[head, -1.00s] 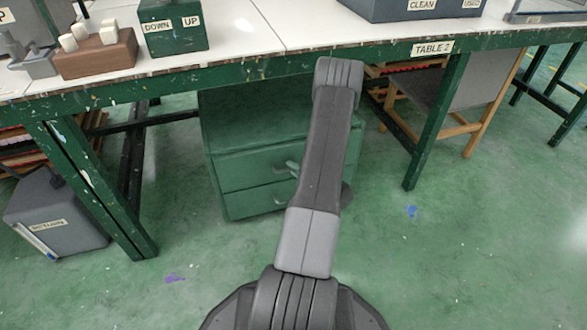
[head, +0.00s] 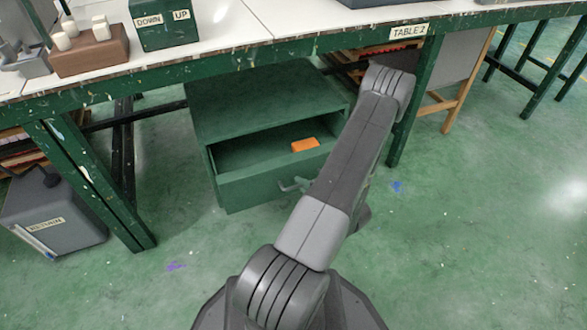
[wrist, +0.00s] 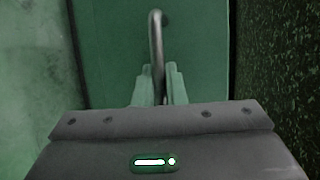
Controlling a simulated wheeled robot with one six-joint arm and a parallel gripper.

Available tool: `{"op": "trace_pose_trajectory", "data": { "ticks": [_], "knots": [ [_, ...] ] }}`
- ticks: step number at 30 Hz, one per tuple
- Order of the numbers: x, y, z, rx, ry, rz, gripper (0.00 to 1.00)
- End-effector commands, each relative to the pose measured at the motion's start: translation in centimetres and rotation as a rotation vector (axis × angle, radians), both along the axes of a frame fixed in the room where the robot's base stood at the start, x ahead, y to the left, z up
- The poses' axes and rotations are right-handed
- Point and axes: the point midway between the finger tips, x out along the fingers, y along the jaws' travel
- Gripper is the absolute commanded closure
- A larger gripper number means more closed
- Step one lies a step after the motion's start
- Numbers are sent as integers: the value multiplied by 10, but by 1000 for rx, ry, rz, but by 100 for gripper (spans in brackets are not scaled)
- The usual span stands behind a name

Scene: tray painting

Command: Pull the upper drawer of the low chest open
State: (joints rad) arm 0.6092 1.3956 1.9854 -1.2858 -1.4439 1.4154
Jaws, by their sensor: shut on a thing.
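The low green chest (head: 262,95) stands on the floor under the table. Its upper drawer (head: 262,188) is pulled well out, and an orange block (head: 305,145) lies inside it. The lower drawer is hidden behind the upper one. In the wrist view my gripper (wrist: 159,85) is shut on the metal bar handle (wrist: 156,40) on the green drawer front (wrist: 195,45). In the head view the handle (head: 293,185) shows at the drawer front, and my arm covers the drawer's right side and most of my gripper.
The long table (head: 215,42) with green legs stands over the chest. A grey bin labelled RETAIN (head: 55,212) is on the floor at the left. A wooden block with white pegs (head: 92,52) and a green DOWN/UP box (head: 165,27) stand on the table.

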Motion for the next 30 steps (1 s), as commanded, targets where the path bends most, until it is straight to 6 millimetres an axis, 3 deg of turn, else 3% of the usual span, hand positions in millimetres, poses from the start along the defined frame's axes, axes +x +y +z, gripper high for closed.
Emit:
{"op": "trace_pose_trajectory", "data": {
  "ticks": [3, 10, 26, 27, 30],
  "knots": [
    [-21, -7, 1, 2, 4, -5, 100],
    [-45, -15, 0, 1, 1, -1, 100],
    [-53, -17, 0, -1, 0, 1, 100],
    [-53, -17, 0, -1, 0, 1, 87],
    [-52, -17, 0, -1, 0, 1, 68]
  ]
}}
